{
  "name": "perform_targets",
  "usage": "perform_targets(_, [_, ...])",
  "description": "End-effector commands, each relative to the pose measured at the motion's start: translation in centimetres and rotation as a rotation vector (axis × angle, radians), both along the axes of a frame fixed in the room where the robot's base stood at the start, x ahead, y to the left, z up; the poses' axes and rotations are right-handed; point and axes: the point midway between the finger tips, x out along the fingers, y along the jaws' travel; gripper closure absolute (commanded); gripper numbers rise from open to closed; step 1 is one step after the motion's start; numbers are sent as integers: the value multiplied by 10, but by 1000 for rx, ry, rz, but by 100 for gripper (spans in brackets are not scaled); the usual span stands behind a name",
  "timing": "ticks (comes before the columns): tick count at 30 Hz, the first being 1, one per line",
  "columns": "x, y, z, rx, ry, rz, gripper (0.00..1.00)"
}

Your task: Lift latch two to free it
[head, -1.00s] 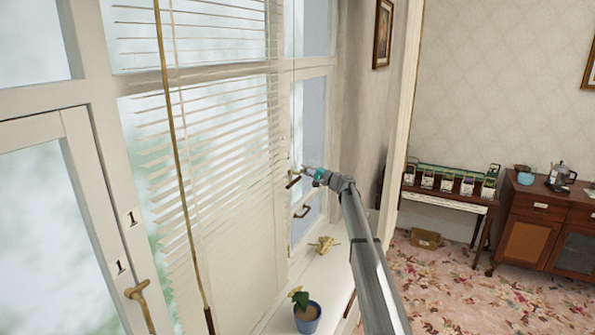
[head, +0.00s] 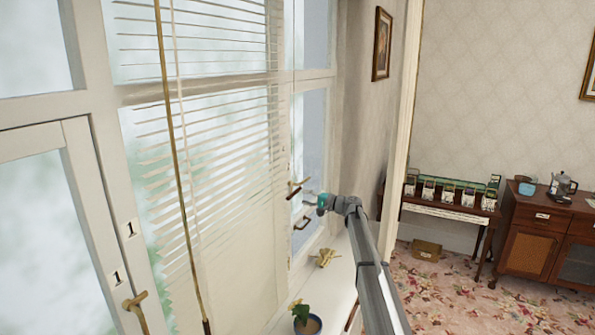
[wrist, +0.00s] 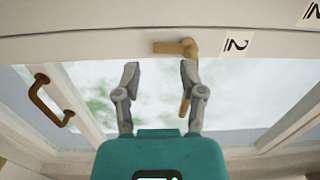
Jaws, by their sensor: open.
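Latch two (wrist: 175,48) is a brass-coloured handle on the white window frame, beside a label marked 2 (wrist: 236,44) in the wrist view. A thin brass piece (wrist: 184,106) shows behind my right finger; I cannot tell if it is part of the latch. My gripper (wrist: 160,72) is open and empty, its fingertips just below the latch in that view. Contact cannot be told. In the head view, a dark slanted bar (head: 298,187), seemingly the latch, is up and left of my gripper (head: 318,200).
A brown pull handle (wrist: 42,102) is on the frame at left in the wrist view, and below the bar in the head view (head: 302,222). A brass object (head: 325,257) and potted plant (head: 306,323) stand on the sill. Blinds (head: 215,180) hang to the left.

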Motion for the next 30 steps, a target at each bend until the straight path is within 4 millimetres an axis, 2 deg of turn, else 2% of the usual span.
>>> perform_targets(1, [-29,4,-16,-51,4,15,48])
perform_targets(8, [-131,10,-83,-328,33,87,48])
perform_targets(14, [-221,3,-140,-577,74,149,48])
perform_targets(20, [-311,-17,-192,-824,129,201,48])
perform_targets(24, [-374,-38,-224,-997,174,233,48])
perform_targets(30, [-463,-75,-261,-1243,250,269,48])
